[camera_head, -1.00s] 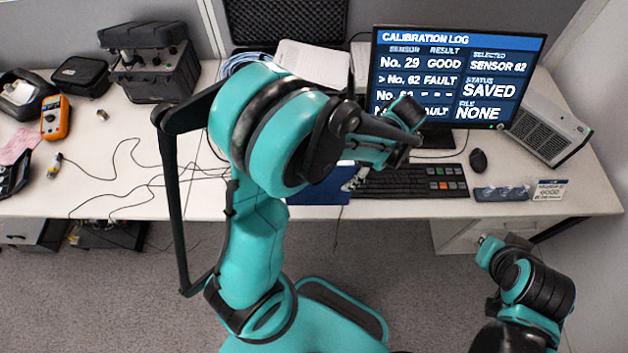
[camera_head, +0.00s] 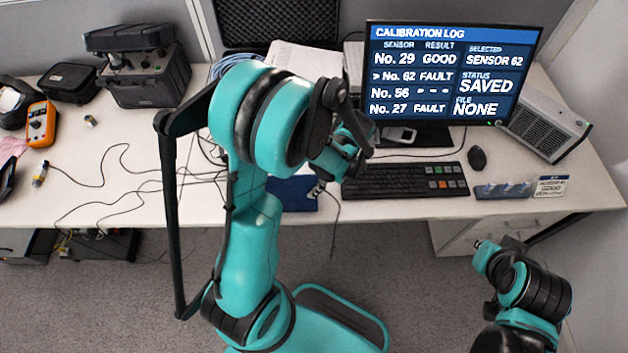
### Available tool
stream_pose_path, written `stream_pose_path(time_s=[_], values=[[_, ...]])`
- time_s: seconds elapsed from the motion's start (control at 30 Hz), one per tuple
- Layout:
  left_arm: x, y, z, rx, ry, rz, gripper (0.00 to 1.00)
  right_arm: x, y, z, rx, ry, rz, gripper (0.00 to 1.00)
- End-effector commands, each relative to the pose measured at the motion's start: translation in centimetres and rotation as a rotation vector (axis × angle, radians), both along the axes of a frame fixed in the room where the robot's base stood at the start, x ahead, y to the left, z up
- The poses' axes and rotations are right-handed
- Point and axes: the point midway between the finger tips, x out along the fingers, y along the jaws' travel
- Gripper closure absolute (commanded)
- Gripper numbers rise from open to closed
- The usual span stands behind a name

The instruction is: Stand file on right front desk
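A dark blue flat thing, probably the file (camera_head: 292,194), shows at the desk's front edge, left of the keyboard, partly hidden by my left arm. My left gripper (camera_head: 318,189) is at its right end, with silvery fingertips pointing down. The view is too small to tell whether the fingers grip it. My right gripper (camera_head: 479,245) hangs low at the right, in front of the desk and away from the file. Its finger opening cannot be made out. The right front of the desk (camera_head: 585,195) holds a small tray and a label card.
A keyboard (camera_head: 405,180), mouse (camera_head: 477,158) and monitor (camera_head: 448,80) reading "FILE NONE" stand right of my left arm. Sensor tray (camera_head: 503,190) and card (camera_head: 551,186) sit at the right front edge. A grey vented unit (camera_head: 546,130) stands behind. Cables cross the left desk.

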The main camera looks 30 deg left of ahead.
Motion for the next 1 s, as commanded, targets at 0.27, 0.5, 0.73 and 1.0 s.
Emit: stream_pose_path(time_s=[0.27,0.5,0.73,1.0], values=[[0.0,0.0,0.0,-0.002,0.000,0.000,0.21,0.0,0.0,0.0,0.000,0.000,0.000,1.00],[0.0,-0.1,0.0,-0.002,-0.001,0.000,0.21,0.0,0.0,0.0,0.000,0.000,0.000,1.00],[0.4,-0.7,2.0,-0.002,0.000,-0.002,0.21,0.0,0.0,1.0,0.000,0.000,0.000,1.00],[1.5,-2.6,7.6,-0.002,0.000,-0.003,0.21,0.0,0.0,3.1,0.000,0.000,0.000,1.00]])
